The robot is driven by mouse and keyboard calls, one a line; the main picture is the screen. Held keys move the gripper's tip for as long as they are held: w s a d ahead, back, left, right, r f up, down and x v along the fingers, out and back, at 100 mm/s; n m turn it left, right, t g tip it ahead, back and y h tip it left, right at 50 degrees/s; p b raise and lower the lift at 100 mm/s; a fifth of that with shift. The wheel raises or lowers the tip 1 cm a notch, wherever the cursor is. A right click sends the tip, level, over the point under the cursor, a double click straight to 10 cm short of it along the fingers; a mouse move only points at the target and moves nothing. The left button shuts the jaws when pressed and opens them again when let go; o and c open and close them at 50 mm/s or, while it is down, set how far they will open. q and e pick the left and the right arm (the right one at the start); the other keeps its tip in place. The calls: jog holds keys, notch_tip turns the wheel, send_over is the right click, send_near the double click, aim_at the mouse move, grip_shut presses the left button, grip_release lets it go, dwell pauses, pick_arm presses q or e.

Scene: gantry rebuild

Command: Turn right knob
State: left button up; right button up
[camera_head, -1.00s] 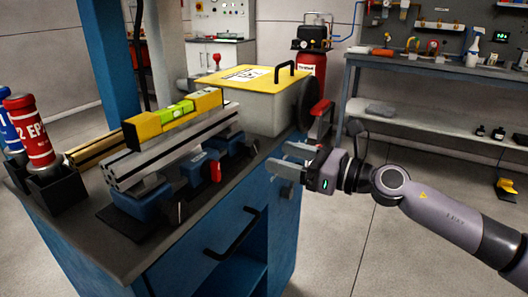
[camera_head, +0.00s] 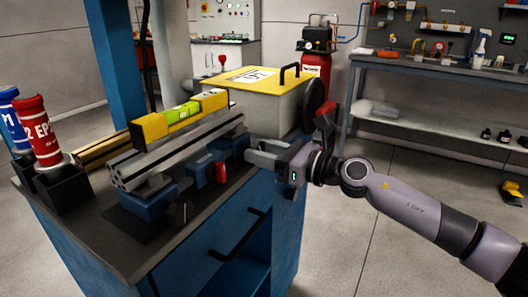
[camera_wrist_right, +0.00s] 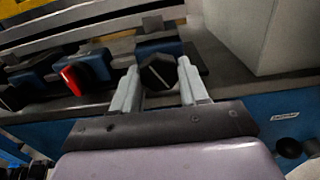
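Several blue clamp blocks sit under an aluminium profile (camera_head: 190,150) on the workbench. The right knob (camera_wrist_right: 158,73), dark and faceted, shows in the right wrist view on the rightmost clamp; in the head view my gripper hides it. A red knob (camera_head: 221,172) is on the middle clamp and also shows in the wrist view (camera_wrist_right: 74,78). A dark left knob (camera_head: 178,212) is on the near clamp. My right gripper (camera_head: 252,152) is open, its two fingers (camera_wrist_right: 158,70) on either side of the right knob. I cannot tell whether they touch it. My left gripper is not in view.
A yellow spirit level (camera_head: 180,115) lies on the profile. A grey case with a yellow lid (camera_head: 270,105) stands close behind the gripper. Red (camera_head: 40,132) and blue bottles stand at the left. A black handle (camera_head: 240,235) sticks out from the bench front.

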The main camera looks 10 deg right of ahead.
jog(key=shift+c, duration=1)
jog(key=shift+r+m+p, duration=0.2)
jog(key=shift+m+p, duration=0.4)
jog(key=shift+p, duration=0.25)
jog(key=shift+f+m+p, duration=0.25)
jog(key=shift+m+p, duration=0.3)
jog(key=shift+m, duration=0.25)
jog(key=o, duration=1.1)
jog(key=shift+c, duration=0.2)
